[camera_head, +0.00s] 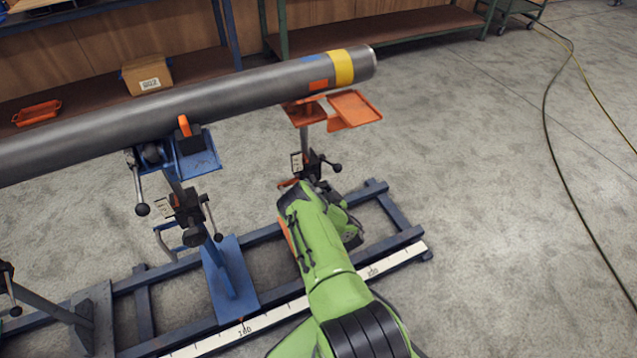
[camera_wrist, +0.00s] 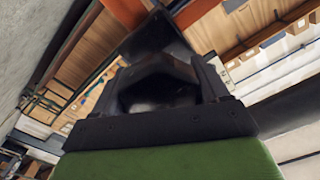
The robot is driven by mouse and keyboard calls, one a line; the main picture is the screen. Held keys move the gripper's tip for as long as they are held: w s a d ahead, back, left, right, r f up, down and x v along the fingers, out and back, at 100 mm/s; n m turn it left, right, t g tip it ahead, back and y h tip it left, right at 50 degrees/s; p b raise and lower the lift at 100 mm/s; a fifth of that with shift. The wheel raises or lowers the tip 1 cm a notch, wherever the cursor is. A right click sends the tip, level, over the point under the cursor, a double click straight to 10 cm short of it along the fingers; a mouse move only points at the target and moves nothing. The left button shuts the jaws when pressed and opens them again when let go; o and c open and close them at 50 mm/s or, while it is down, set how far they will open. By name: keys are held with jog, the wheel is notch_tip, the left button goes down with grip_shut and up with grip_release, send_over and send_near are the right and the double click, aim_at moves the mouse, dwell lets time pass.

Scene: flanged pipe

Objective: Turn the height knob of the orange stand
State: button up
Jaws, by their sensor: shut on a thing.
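The orange stand holds an orange bracket (camera_head: 352,107) under the right end of the pipe, on a grey post with a dark clamp (camera_head: 312,163). A black ball-ended lever (camera_head: 336,167) sticks out to the clamp's right. My green arm reaches up to the stand's lower part and covers my fingers and the height knob in the head view. In the wrist view my black gripper (camera_wrist: 163,82) is shut on a dark rounded part (camera_wrist: 155,95), which appears to be the height knob. Its turn angle cannot be told.
The grey pipe (camera_head: 200,103) with a yellow band (camera_head: 341,67) lies across the stands. A blue stand (camera_head: 232,280) rises from the floor rail left of my arm, with a scale strip (camera_head: 265,322) in front. Cables (camera_head: 562,160) cross the open floor at right. Shelves stand behind.

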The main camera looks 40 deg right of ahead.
jog(key=m+p, duration=0.4)
jog(key=m, duration=0.1)
jog(key=shift+r+m, duration=0.15)
jog(key=shift+m, duration=0.15)
jog(key=shift+d+m+p, duration=0.1)
jog(key=shift+m+p, duration=0.95)
jog(key=shift+m, duration=1.15)
jog(key=o, duration=1)
jog(key=shift+f, duration=0.2)
